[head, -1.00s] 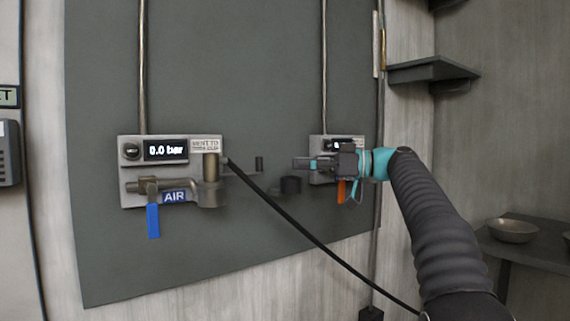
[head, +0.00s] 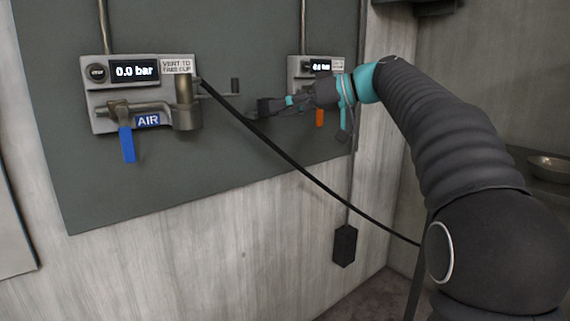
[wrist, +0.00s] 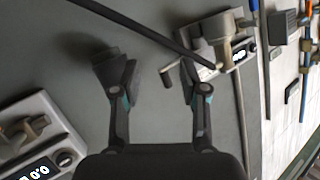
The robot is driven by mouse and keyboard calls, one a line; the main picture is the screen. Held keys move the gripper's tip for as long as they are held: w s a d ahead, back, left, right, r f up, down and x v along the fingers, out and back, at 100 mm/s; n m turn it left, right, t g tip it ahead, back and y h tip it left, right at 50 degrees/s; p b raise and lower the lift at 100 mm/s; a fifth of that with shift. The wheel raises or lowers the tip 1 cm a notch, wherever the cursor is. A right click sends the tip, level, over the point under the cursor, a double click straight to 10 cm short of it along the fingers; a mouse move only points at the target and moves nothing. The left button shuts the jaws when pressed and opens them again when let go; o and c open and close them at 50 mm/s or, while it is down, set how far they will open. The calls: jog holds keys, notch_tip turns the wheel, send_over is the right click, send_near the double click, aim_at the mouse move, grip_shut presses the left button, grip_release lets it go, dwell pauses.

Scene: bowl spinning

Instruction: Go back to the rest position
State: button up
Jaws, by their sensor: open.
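My gripper (head: 268,107) is at the right of the grey wall board in the head view, beside the right-hand panel and partly in front of it. In the wrist view its two fingers (wrist: 155,85) are spread wide with nothing between them. They are over bare board, with a panel on each side. My dark, ribbed arm reaches in from the lower right of the head view.
The left panel (head: 147,69) reads 0.0 bar and has a blue lever (head: 127,145). The right panel (head: 303,66) has an orange lever (head: 319,117). A black hose (head: 290,160) runs diagonally below my gripper. A bowl (head: 549,168) is at the far right.

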jog(key=s+d+f+m+h, duration=0.3)
jog(key=s+d+f+h, duration=0.1)
jog(key=s+f, duration=0.7)
jog(key=s+d+f+m+h, duration=0.4)
jog(key=s+d+f+h, duration=0.1)
jog(key=s+f, duration=0.6)
jog(key=s+d+f+m+t+h, duration=0.1)
jog(key=s+d+f+m+h, duration=0.2)
jog(key=s+d+f, duration=0.3)
jog(key=s+f+h, duration=0.1)
jog(key=s+f, duration=0.4)
jog(key=s, duration=0.1)
jog(key=shift+s+d+f+m+h, duration=0.15)
jog(key=shift+d+f+m+h, duration=0.15)
jog(key=shift+d, duration=0.05)
